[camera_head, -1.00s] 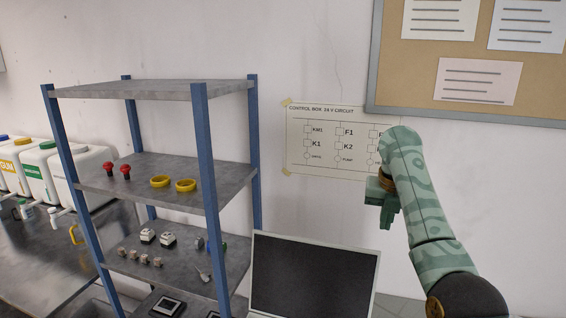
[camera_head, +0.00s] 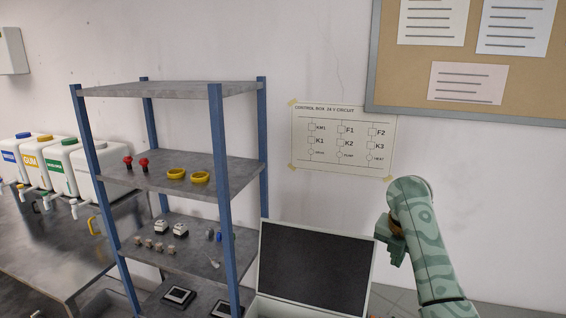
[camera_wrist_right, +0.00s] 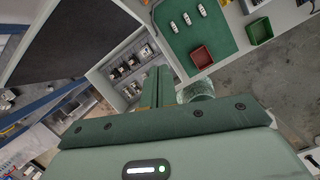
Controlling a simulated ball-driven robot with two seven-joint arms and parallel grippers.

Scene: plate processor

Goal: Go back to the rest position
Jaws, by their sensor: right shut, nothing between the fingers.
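My right gripper (camera_head: 393,255) is at the right of the head view, on my green patterned arm, beside the right edge of a dark screen or open lid (camera_head: 315,268). Its fingers are shut with nothing between them. In the right wrist view the fingers (camera_wrist_right: 158,88) lie close together and point away over a green work surface (camera_wrist_right: 215,35) and a box with parts in it. My left gripper is not in view.
A shelf rack with blue posts (camera_head: 220,200) stands left of the screen, holding yellow rings (camera_head: 188,176) and red buttons (camera_head: 136,163). White canisters (camera_head: 60,165) stand on a table at the left. Red (camera_wrist_right: 202,56) and green bins show in the wrist view.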

